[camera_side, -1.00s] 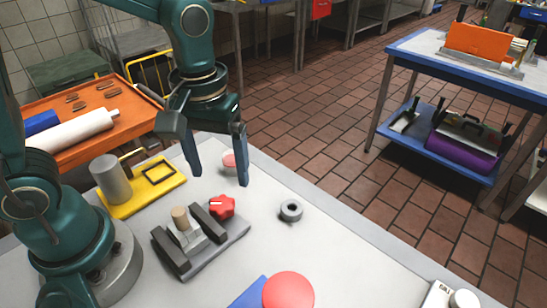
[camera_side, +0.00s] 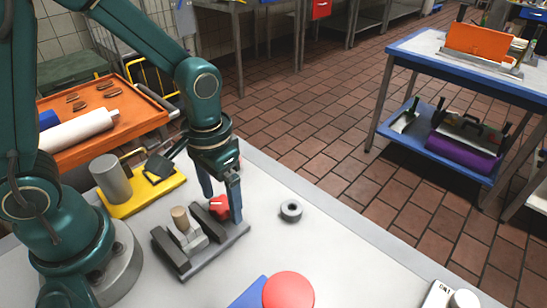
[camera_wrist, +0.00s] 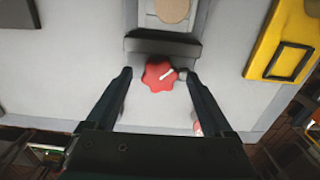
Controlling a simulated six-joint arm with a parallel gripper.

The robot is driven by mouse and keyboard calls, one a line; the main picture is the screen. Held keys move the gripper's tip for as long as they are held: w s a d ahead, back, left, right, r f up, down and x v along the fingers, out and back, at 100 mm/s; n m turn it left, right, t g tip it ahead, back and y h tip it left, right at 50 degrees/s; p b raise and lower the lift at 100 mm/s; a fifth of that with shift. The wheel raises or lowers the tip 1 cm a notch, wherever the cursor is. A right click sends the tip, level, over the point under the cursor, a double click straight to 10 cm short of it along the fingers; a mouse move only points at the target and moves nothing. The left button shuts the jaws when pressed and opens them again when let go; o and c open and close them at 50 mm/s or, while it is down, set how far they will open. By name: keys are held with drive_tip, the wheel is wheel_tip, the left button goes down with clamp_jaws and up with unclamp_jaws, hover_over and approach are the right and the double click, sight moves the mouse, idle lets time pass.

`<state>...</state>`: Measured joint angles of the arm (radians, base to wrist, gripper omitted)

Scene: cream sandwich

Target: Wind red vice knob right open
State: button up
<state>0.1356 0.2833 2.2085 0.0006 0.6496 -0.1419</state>
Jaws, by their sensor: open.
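The red vice knob (camera_wrist: 159,76) is lobed, with a white pointer line aimed to the upper right in the wrist view. In the side view the knob (camera_side: 218,206) is partly hidden by a finger. My gripper (camera_wrist: 159,76) is open, one finger on each side of the knob, with a visible gap at each side; the gripper (camera_side: 221,203) also shows low at the knob in the side view. The grey vice (camera_side: 208,247) lies on the table with dark jaws. A pale cylindrical piece (camera_side: 180,217) stands between the jaws; its round top (camera_wrist: 172,10) shows in the wrist view.
A yellow tray (camera_side: 125,208) with a grey cylinder (camera_side: 111,178) stands left of the vice. A grey ring (camera_side: 291,210) lies to the right. A large red dome (camera_side: 288,291) on a blue base is near the front. The table between ring and dome is clear.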

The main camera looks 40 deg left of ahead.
drive_tip(key=shift+c, duration=0.3)
clamp_jaws()
drive_tip(key=c, duration=1.3)
unclamp_jaws()
drive_tip(key=shift+n, duration=0.3)
drive_tip(key=shift+n, duration=2.6)
drive_tip(key=o, duration=1.4)
drive_tip(key=shift+c, duration=0.2)
